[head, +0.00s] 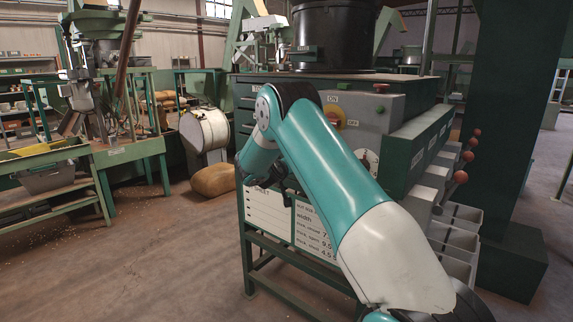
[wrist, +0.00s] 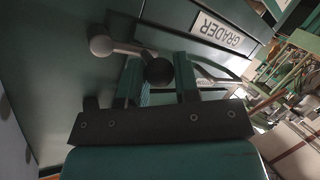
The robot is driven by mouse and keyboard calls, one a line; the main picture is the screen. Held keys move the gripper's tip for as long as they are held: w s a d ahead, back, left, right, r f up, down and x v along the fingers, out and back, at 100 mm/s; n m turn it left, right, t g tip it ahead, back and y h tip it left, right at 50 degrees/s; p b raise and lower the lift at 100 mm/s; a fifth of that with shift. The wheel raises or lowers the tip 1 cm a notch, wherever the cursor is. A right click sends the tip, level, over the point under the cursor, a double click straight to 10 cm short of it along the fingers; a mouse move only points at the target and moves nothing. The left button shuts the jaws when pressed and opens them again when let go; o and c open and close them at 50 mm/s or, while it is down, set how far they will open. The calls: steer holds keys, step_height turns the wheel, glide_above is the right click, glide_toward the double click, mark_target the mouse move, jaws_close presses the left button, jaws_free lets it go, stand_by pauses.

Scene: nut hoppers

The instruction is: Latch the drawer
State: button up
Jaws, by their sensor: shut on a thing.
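In the wrist view my gripper (wrist: 158,75) has its two green fingers on either side of a black ball knob (wrist: 159,72) and is shut on it. The knob is at the end of a short pale latch handle (wrist: 128,49). The handle's other end is a grey round boss (wrist: 101,46) against the dark green face. A dark green drawer front (wrist: 185,12) with a white GRADER label (wrist: 217,31) is beside it, with a seam along its edge. I cannot tell whether the latch is engaged. In the head view my arm hides the latch and most of my gripper.
The green machine (head: 300,84) stands in front of me, with a black hopper (head: 334,35) on top. Red-knobbed levers (head: 461,177) and pale bins (head: 461,218) line its right side. A sack (head: 213,180) lies on the floor behind. Open floor is at left.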

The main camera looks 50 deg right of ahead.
steer(key=shift+f, duration=0.2)
stand_by(0.4)
steer(key=o, duration=0.9)
steer(key=shift+a, duration=0.1)
steer(key=shift+r, duration=0.1)
steer(key=v, duration=1.7)
steer(key=shift+a+r+b, duration=0.15)
steer(key=shift+r+b, duration=0.05)
steer(key=shift+b, duration=0.15)
steer(key=shift+w+a, duration=0.1)
